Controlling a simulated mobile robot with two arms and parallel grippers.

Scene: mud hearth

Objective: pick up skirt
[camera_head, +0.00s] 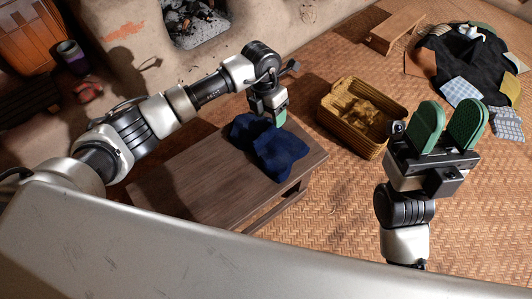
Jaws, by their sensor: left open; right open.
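A dark blue cloth (278,155), which looks like the skirt, lies crumpled on the right end of a low wooden table (200,185). My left gripper (279,119) points down at the cloth's upper edge, and one green finger shows there. Its other finger is hidden, and I cannot tell whether it touches the cloth. My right gripper (447,124) is raised at the right with its two green fingers apart and nothing between them.
A wicker basket (337,134) with tan cloth inside stands right of the table. A pile of dark and patterned cloths (455,60) lies at the upper right, near a small wooden stool (398,30). Woven matting between them is partly clear. A mud hearth wall stands behind.

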